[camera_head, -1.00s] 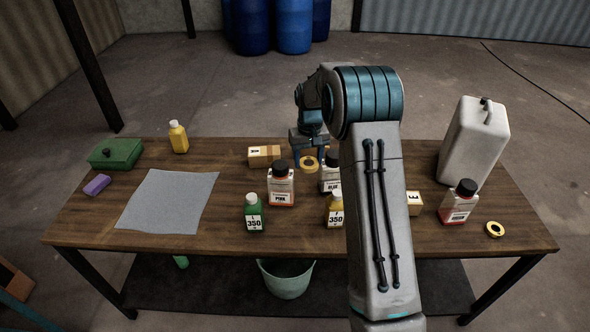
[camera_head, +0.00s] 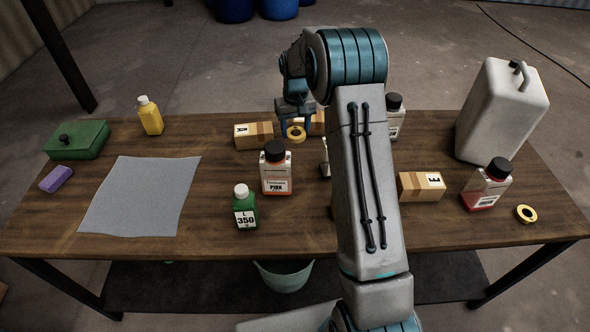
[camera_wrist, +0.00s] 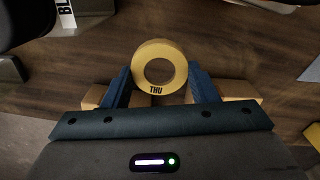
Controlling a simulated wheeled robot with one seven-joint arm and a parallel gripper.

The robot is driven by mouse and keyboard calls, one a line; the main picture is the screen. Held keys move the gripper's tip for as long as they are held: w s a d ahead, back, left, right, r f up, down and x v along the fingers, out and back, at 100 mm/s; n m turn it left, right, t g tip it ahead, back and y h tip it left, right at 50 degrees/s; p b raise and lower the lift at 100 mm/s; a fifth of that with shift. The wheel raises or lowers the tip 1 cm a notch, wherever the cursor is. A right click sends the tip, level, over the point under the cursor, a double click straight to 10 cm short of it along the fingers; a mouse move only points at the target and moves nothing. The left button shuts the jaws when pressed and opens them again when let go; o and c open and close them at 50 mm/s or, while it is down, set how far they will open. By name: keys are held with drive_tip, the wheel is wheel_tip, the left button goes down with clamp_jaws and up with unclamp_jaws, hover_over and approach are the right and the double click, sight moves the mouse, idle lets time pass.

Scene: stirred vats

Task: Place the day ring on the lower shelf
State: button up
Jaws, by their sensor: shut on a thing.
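My gripper (camera_wrist: 160,85) is shut on a yellow ring marked THU (camera_wrist: 160,46), with one blue finger on each side of it. In the head view the same ring (camera_head: 296,133) shows below my gripper, over the back middle of the table; its exact height above the top is hard to tell. A second yellow ring (camera_head: 527,214) lies flat at the table's right edge, its marking not readable. The dark lower shelf (camera_head: 210,287) shows under the tabletop; much of it is hidden by the table and my arm.
The wooden table (camera_head: 330,240) holds a pink-label bottle (camera_head: 276,172), a green bottle (camera_head: 245,208), a yellow bottle (camera_head: 151,117), cartons (camera_head: 422,186), a white jerrycan (camera_head: 500,112), a green box (camera_head: 78,140) and a grey mat (camera_head: 140,195). A green bucket (camera_head: 284,276) stands below.

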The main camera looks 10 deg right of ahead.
sight(296, 159)
wheel_tip(296, 159, down, 10)
drive_tip(key=shift+f+p, duration=0.25)
drive_tip(key=shift+p, duration=0.3)
drive_tip(key=o, duration=1)
